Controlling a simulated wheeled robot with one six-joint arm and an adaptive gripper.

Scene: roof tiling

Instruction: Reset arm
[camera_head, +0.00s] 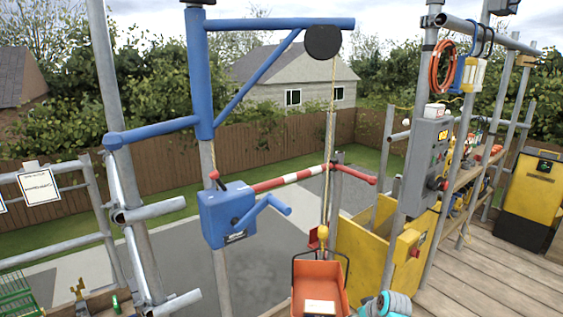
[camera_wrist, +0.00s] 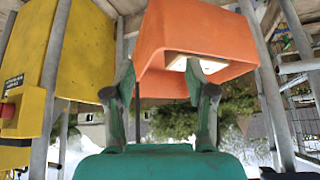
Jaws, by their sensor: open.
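My gripper (camera_wrist: 160,78) is open in the wrist view, its two dark green fingers apart with nothing held between them. An orange hoist bucket (camera_wrist: 192,28) with a pale plate (camera_wrist: 197,64) fills the space just beyond the fingertips. I cannot tell whether the fingers touch the bucket. In the head view the orange bucket (camera_head: 318,284) hangs below a yellow hook on a rope, at the bottom centre. My teal arm end (camera_head: 386,305) shows just right of it, cut off by the lower edge, with its fingers not clear.
A blue hoist with a crank box (camera_head: 228,215) stands left of the bucket. A red-and-white bar (camera_head: 290,178) crosses behind the rope. A yellow panel (camera_head: 362,250) and grey control box (camera_head: 424,165) stand close right. Scaffold poles flank both sides.

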